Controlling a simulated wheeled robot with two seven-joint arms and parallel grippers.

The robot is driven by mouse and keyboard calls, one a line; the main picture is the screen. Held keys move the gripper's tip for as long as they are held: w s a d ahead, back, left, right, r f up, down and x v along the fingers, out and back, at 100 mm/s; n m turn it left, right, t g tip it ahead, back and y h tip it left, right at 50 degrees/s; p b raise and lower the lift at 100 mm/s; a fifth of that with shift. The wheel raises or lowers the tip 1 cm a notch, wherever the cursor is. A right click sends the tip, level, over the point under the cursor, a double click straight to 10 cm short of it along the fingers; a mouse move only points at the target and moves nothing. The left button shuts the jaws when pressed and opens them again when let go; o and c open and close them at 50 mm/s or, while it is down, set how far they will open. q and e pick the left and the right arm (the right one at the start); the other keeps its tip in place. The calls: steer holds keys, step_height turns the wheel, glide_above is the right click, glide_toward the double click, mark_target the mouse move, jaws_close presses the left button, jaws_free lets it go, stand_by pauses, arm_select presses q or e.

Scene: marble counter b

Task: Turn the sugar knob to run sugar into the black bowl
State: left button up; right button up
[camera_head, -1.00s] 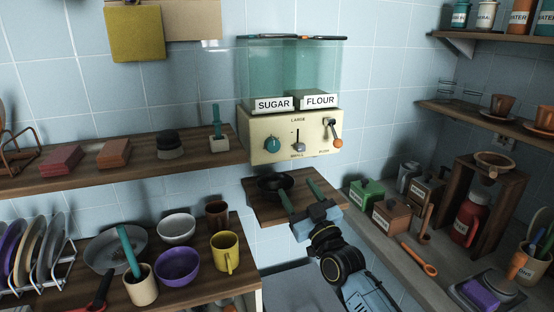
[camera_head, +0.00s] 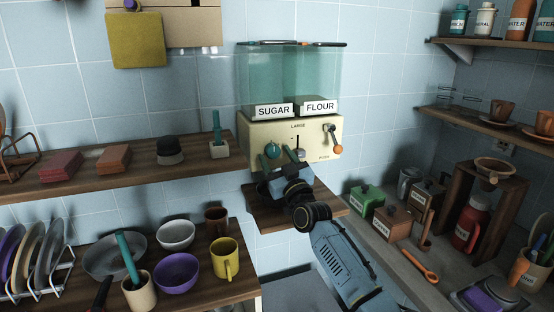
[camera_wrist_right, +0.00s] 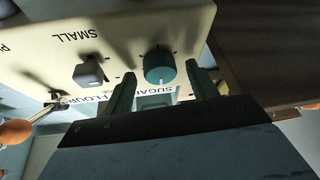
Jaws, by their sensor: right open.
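The teal sugar knob (camera_head: 272,151) is on the left of the cream dispenser front (camera_head: 320,133), under the SUGAR label (camera_head: 274,110). My right gripper (camera_head: 280,157) is raised to the dispenser front, fingers open and pointing at the panel. In the right wrist view the knob (camera_wrist_right: 159,65) appears between the two open fingers (camera_wrist_right: 163,80), near their tips. I cannot tell whether either finger touches it. The black bowl is hidden behind my right arm; the small wooden shelf (camera_head: 329,203) under the dispenser shows beside it. My left gripper is not in view.
A small lever (camera_wrist_right: 90,72) is beside the knob, and an orange-tipped flour lever (camera_head: 337,148) is at the right. A wooden shelf (camera_head: 205,163) with a small potted item ends just left of the dispenser. Bowls and a yellow mug (camera_head: 226,256) stand below left.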

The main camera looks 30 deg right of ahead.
steer(key=c, duration=1)
steer(key=shift+m, duration=0.3)
steer(key=m+h+p, duration=0.1)
steer(key=m, duration=0.2)
steer(key=m+h+p, duration=0.2)
steer(key=m, duration=0.1)
steer(key=m+g+h+p, duration=0.1)
steer(key=m+h, duration=0.1)
steer(key=m, duration=0.1)
steer(key=shift+w+a+r+p, duration=0.15)
steer(key=shift+a+p, duration=0.15)
steer(key=shift+a, duration=0.05)
steer(key=m+g+h+p, duration=0.1)
steer(key=m+p, duration=0.1)
steer(key=m, duration=0.1)
steer(key=m+g+h+p, duration=0.1)
steer(key=m+h, duration=0.1)
steer(key=m, duration=0.2)
steer(key=shift+a+m+p, duration=0.1)
steer(key=shift+m+p, duration=0.2)
steer(key=shift+p, duration=0.05)
steer(key=shift+g, duration=0.3)
steer(key=o, duration=1)
